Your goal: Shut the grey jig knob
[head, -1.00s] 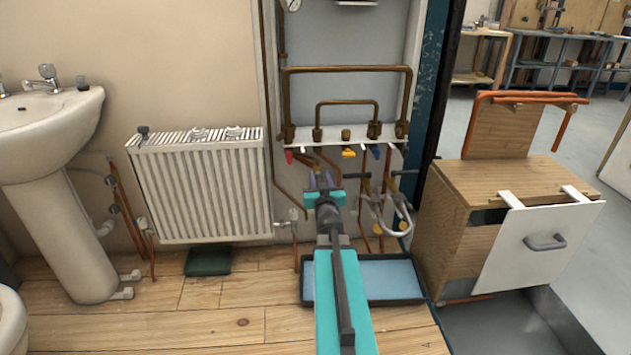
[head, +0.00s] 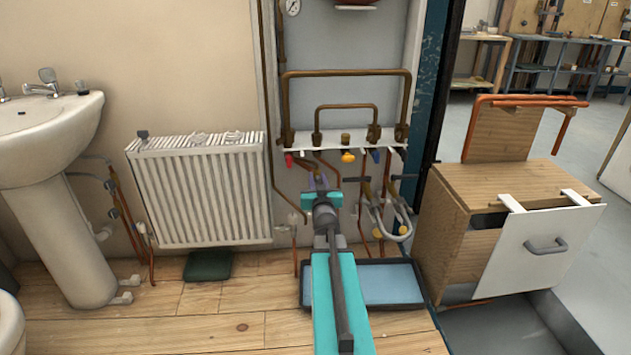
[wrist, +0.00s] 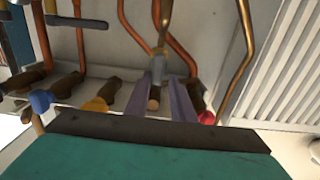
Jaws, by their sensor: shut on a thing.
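A row of small coloured valve knobs sits under the white manifold strip (head: 335,143) on the grey wall panel. My gripper (head: 318,181) has reached up to the underside of the row, near its left end. In the wrist view its two purple fingers (wrist: 158,80) stand on either side of the grey knob (wrist: 158,66) and are shut on it. A brown pipe end shows between the fingers. In the head view my gripper hides much of that spot. How far the knob is turned cannot be told.
A red knob (head: 289,160) is close on the left of my gripper, and a yellow knob (head: 348,157) and blue knob (head: 376,156) are on its right. Copper pipes run close around it. A radiator (head: 200,190) stands left; a wooden cabinet (head: 455,240) stands right.

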